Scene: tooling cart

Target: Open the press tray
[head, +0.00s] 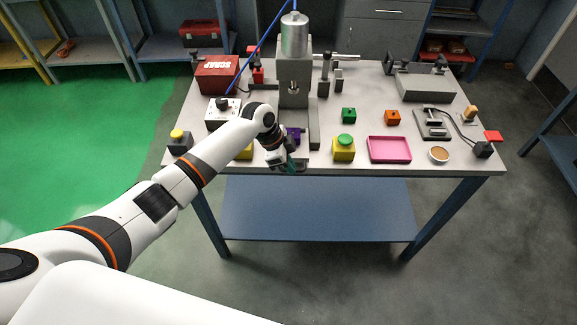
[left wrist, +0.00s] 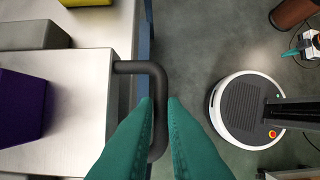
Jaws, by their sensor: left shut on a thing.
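The press tray (left wrist: 75,100) is a pale flat plate in the left wrist view, with a dark bar handle (left wrist: 138,67) at its front edge. A purple block (left wrist: 20,105) sits on the plate; it also shows in the head view (head: 294,133), partly behind my arm. My left gripper (left wrist: 159,102) has its teal fingers on either side of the handle bar and is shut on it. In the head view the left gripper (head: 291,166) is at the table's front edge, below the press (head: 294,75), and hides the handle.
A yellow box with a green button (head: 344,149) and a pink tray (head: 389,150) stand right of the press tray on the table. A white control box (head: 222,113) and a red scrap bin (head: 217,75) stand left. The floor before the table is clear.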

